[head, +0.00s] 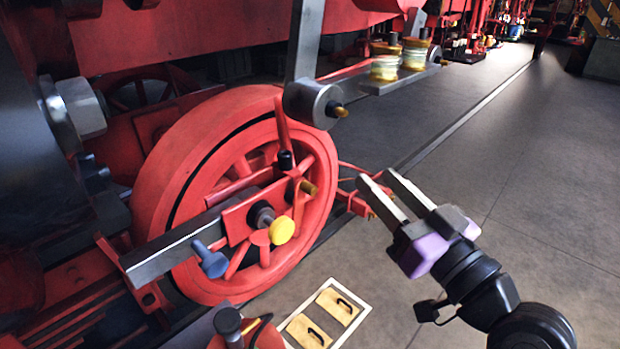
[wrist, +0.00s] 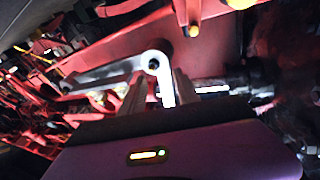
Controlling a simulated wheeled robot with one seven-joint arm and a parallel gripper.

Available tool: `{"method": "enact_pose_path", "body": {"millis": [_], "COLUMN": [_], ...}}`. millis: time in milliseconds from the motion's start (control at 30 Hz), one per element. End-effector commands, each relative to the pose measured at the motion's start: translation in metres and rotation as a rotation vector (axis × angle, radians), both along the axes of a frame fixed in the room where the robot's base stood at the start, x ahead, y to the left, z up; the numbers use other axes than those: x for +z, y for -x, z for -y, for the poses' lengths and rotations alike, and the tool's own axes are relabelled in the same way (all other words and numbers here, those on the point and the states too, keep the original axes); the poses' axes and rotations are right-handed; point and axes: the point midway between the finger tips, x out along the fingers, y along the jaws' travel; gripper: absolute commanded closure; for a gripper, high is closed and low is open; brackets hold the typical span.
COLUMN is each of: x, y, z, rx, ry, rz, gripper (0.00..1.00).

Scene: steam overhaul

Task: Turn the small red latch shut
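My gripper (head: 377,178) is at the right of the red spoked wheel (head: 195,160) in the head view, its two grey fingers apart with nothing between them. In the wrist view the fingers (wrist: 157,88) point toward a grey rod with a round end (wrist: 154,63), which lies beyond them. I cannot clearly pick out the small red latch. A thin red lever (head: 281,118) stands in front of the wheel, left of my gripper and apart from it; I cannot tell whether it is the latch.
A yellow round knob (head: 281,230) and a blue knob (head: 210,260) stick out by the wheel. A white-edged panel (head: 327,312) lies low in front. The grey floor (head: 530,150) at right is open.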

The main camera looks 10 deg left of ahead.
Motion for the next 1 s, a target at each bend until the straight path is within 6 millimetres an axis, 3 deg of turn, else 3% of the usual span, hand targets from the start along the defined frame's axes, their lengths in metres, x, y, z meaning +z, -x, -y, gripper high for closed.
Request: {"method": "enact_pose_path", "body": {"millis": [67,200,400,1000], "x": [0.008,-0.013,-0.029,-0.028], "y": [0.001,0.016,0.029,-0.016], "z": [-0.019,-0.043,-0.057,-0.114], "rx": [0.092,0.222,0.298,0.293], "ry": [0.046,0.123,0.199,0.204], "rz": [0.000,-0.039,-0.051,-0.044], "gripper": [0.62,0.62,0.62,0.62]}}
